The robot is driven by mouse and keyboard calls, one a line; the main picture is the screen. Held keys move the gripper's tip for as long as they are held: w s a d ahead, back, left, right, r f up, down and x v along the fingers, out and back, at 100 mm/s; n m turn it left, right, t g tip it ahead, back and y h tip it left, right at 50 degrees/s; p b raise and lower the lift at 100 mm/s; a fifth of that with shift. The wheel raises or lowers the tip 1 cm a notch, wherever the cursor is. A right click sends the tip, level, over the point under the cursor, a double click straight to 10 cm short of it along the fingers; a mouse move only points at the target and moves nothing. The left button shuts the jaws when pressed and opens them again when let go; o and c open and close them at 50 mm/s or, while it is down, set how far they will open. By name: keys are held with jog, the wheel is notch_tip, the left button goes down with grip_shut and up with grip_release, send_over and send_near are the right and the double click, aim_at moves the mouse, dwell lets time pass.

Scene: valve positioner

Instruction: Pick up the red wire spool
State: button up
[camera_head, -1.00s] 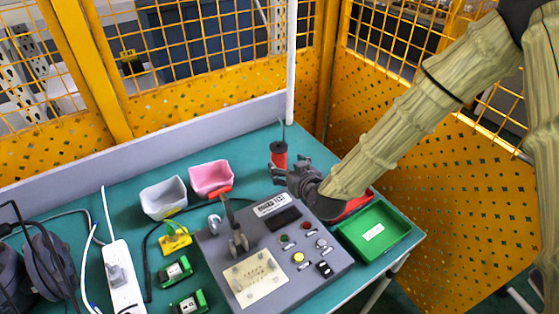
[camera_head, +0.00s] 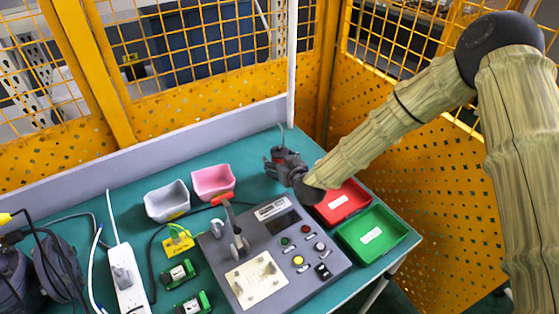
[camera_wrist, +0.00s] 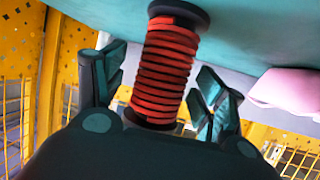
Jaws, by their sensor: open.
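The red wire spool (camera_wrist: 166,62) stands between the two open fingers of my gripper (camera_wrist: 163,95) in the wrist view, with coils of red wire between dark end flanges.
A pink bin (camera_head: 213,182) and a grey bin (camera_head: 167,203) stand left of my gripper. A grey control panel (camera_head: 275,250) lies in front, with red (camera_head: 341,202) and green (camera_head: 372,234) trays at its right. A white post (camera_head: 292,60) rises behind.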

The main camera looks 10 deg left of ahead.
jog(key=shift+w+a+f, duration=0.1)
jog(key=shift+w+a, duration=0.05)
jog(key=shift+w, duration=0.1)
jog(key=c, duration=1.4)
jog(key=shift+o, duration=0.2)
